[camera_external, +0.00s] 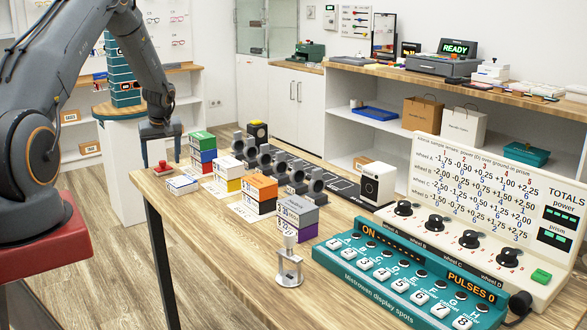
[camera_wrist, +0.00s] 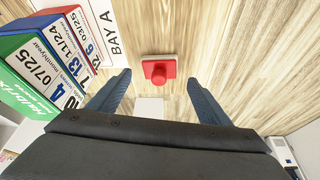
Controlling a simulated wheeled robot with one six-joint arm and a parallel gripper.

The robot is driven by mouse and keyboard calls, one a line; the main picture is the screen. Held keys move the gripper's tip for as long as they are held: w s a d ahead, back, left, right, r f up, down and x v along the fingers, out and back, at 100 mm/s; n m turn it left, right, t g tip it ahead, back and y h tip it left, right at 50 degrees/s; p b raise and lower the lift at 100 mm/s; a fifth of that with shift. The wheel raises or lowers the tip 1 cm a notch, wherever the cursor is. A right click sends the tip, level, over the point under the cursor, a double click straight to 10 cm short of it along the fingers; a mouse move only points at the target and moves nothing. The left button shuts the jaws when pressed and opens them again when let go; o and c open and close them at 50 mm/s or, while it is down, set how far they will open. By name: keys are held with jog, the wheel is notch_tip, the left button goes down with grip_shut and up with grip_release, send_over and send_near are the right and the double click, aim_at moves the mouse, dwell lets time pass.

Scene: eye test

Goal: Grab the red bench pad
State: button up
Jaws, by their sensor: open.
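The red bench pad (camera_external: 162,169) is a small flat red square with a round red knob on top. It lies on the wooden bench near its left end. In the wrist view the pad (camera_wrist: 158,68) sits ahead, centred between the fingertips. My gripper (camera_external: 162,158) points down over the pad in the external view. Its two blue fingers (camera_wrist: 158,80) are apart with nothing between them, and I see no contact with the pad.
A stack of green, blue and red lens boxes (camera_wrist: 40,65) stands close to the left finger in the wrist view. A "BAY A" card (camera_wrist: 108,25) lies beside it. Bare wood (camera_wrist: 235,50) lies right of the pad.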

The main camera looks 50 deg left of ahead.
jog(key=shift+x, duration=1.05)
jog(key=shift+c, duration=0.4)
jog(key=c, duration=1)
jog(key=shift+c, duration=0.2)
